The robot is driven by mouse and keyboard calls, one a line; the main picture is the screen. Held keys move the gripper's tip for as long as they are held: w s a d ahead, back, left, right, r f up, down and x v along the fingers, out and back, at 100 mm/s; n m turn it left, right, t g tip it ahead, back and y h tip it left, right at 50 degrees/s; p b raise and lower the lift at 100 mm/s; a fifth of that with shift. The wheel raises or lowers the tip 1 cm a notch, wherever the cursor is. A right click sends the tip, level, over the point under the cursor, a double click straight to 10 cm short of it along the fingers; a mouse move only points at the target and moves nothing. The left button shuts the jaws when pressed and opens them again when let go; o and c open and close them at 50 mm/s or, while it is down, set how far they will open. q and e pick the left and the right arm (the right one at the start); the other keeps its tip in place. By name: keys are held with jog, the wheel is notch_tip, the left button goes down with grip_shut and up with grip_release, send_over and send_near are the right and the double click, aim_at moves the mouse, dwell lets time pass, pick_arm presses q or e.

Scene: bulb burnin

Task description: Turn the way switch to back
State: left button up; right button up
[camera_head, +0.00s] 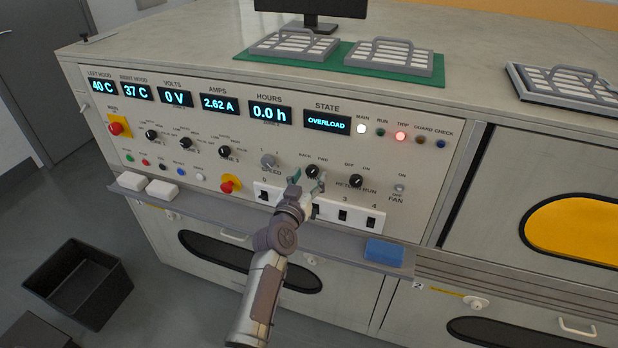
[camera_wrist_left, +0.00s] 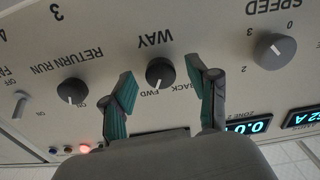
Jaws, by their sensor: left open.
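The way switch is a round black knob (camera_head: 312,171) on the control panel, under the BACK and FWD labels. In the left wrist view, which is upside down, the same knob (camera_wrist_left: 160,72) has its pale mark toward the FWD label. My left gripper (camera_head: 308,182) is open at the panel. Its two fingers, with green pads, stand one on each side of the knob in the wrist view (camera_wrist_left: 160,80). The fingers look apart from the knob; how far the tips are from the panel is hard to tell. My right gripper is not in view.
The speed knob (camera_head: 268,160) and the return run knob (camera_head: 356,181) flank the way switch. Numbered rocker switches (camera_head: 343,216) sit below. A narrow shelf (camera_head: 330,243) juts out under the panel, with a blue block (camera_head: 383,252) on it. The state display (camera_head: 326,123) reads OVERLOAD.

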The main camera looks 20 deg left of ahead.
pick_arm(q)
jog(key=shift+w, duration=0.1)
grip_shut()
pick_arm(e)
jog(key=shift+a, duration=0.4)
pick_arm(q)
jog(key=shift+n, duration=0.4)
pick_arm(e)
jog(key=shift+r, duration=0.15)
pick_arm(q)
jog(key=shift+n+p, duration=0.45)
jog(key=shift+n, duration=0.55)
jog(key=n, duration=0.3)
jog(key=shift+d+n+p, duration=0.1)
jog(key=shift+n+p, duration=0.2)
jog(key=shift+p, duration=0.1)
jog(key=n, duration=0.5)
jog(key=shift+p, duration=0.35)
jog(key=shift+n, duration=0.3)
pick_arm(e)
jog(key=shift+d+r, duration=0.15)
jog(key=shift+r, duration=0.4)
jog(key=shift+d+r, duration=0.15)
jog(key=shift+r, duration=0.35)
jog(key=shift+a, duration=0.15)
